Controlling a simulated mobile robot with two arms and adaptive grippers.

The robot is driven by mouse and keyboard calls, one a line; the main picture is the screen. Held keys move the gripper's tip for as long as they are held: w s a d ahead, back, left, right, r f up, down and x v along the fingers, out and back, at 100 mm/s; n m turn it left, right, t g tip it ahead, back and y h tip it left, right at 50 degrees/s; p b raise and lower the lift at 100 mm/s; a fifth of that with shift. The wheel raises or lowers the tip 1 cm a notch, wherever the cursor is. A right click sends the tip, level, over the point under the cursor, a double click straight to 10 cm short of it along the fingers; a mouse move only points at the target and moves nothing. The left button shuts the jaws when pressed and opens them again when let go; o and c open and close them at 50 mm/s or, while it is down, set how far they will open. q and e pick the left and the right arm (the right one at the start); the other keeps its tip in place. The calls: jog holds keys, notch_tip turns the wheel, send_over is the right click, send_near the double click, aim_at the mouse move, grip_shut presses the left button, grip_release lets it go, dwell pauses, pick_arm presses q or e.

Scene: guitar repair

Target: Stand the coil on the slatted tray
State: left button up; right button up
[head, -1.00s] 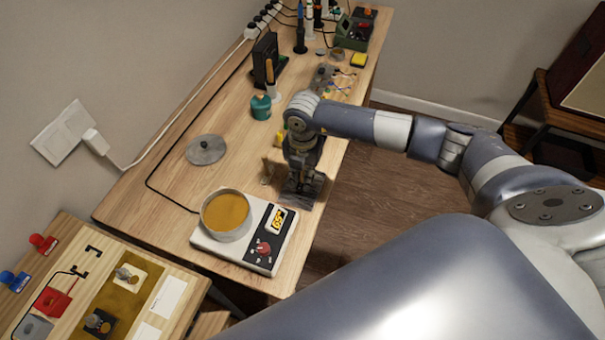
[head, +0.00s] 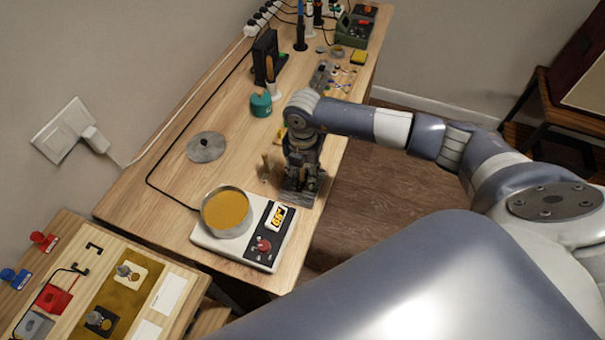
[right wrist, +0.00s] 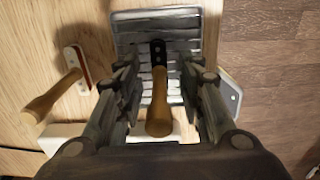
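The slatted tray (right wrist: 190,28) is dark grey and lies on the bench near its front edge; in the head view it shows (head: 298,197) under my right gripper. A wooden handle with a black end (right wrist: 159,118), which appears to be the coil on its holder, points up from the tray toward the wrist camera. My right gripper (right wrist: 160,82) is around this handle, with a finger on each side and visible gaps between. The contact between the black end and the slats is hard to make out. My left gripper is out of view.
A second wooden handle (right wrist: 50,97) with a pale and red plate is left of the tray. A pot of amber liquid (head: 226,211) sits on a white heater (head: 245,258) close by. A round lid (head: 206,147) lies behind.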

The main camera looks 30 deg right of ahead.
notch_tip(320, 180, up, 12)
jog(key=shift+f+b, duration=0.2)
jog(key=shift+b, duration=0.6)
